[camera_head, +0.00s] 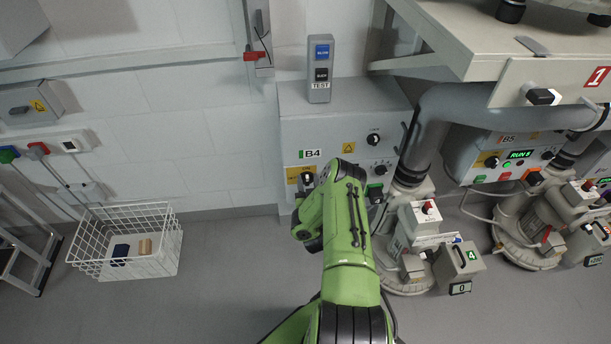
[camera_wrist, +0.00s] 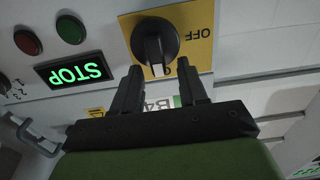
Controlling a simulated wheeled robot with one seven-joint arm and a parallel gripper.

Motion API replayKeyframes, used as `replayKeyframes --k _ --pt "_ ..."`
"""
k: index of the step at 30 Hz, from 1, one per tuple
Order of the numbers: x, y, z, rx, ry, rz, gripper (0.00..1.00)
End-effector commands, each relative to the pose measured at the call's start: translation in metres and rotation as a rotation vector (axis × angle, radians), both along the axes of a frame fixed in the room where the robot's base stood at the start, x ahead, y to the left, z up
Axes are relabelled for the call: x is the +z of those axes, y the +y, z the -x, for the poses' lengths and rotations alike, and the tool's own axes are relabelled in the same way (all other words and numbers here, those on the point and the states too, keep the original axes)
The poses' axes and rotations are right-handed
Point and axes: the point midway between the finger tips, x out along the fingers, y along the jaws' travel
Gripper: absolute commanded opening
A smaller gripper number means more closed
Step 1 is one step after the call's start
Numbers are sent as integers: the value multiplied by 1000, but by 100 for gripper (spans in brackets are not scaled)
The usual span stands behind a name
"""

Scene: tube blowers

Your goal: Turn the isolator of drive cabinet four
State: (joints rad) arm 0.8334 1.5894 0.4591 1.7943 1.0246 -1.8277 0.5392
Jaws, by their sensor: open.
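Cabinet B4 (camera_head: 290,135) is the pale box on the wall in the head view. Its isolator (camera_head: 307,178) is a black rotary knob on a yellow plate, partly behind my arm. In the wrist view, which is upside down, the isolator knob (camera_wrist: 154,42) shows close up. Its white-tipped handle points down the picture at a partly hidden label; OFF is printed to the right. My gripper (camera_wrist: 159,67) is open, with a finger on either side below the handle's white tip. I cannot tell whether the fingers touch the knob. The fingers are hidden in the head view.
A lit STOP display (camera_wrist: 75,72), a red button (camera_wrist: 28,42) and a green button (camera_wrist: 71,29) are left of the isolator. A grey BLOW/TEST box (camera_head: 320,70) stands on the cabinet. A thick grey pipe (camera_head: 425,145) is close on the right. A white wire basket (camera_head: 125,245) is on the floor.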

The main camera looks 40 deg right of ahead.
Motion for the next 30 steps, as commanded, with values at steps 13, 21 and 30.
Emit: replayKeyframes --k 13,21,30 --pt "0 0 0 0 0 0 0" --pt "0 0 0 0 11 14 0" --pt "1 4 -3 0 94 133 0"
